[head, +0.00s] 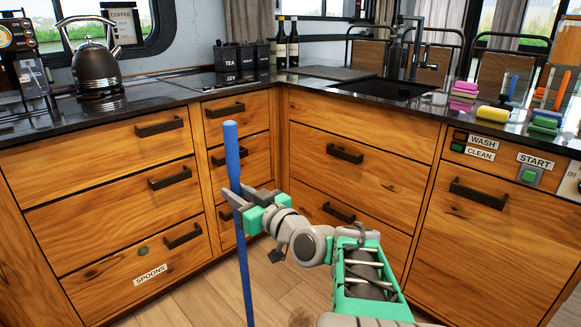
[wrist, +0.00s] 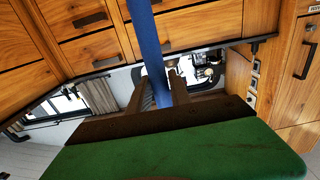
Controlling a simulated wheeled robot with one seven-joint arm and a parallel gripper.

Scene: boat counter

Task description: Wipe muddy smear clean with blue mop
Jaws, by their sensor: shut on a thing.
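The blue mop shows as a long blue handle (head: 233,150), nearly upright in front of the corner drawers. My gripper (head: 237,198) is shut on the handle some way below its rounded top. In the wrist view the blue handle (wrist: 151,45) passes between the two dark fingers of my gripper (wrist: 163,92). The handle's lower part runs out of the bottom of the head view, so the mop head is hidden. A brownish patch, which looks like the muddy smear (head: 302,316), shows on the wooden floor at the bottom edge, partly cut off beside my arm.
Wooden drawer fronts (head: 330,130) stand close behind my gripper under the dark counter (head: 180,97). A kettle (head: 97,65), tea canisters, bottles, a sink (head: 382,88) and several coloured sponges are on the counter. Bare wooden floor (head: 185,300) lies around the handle.

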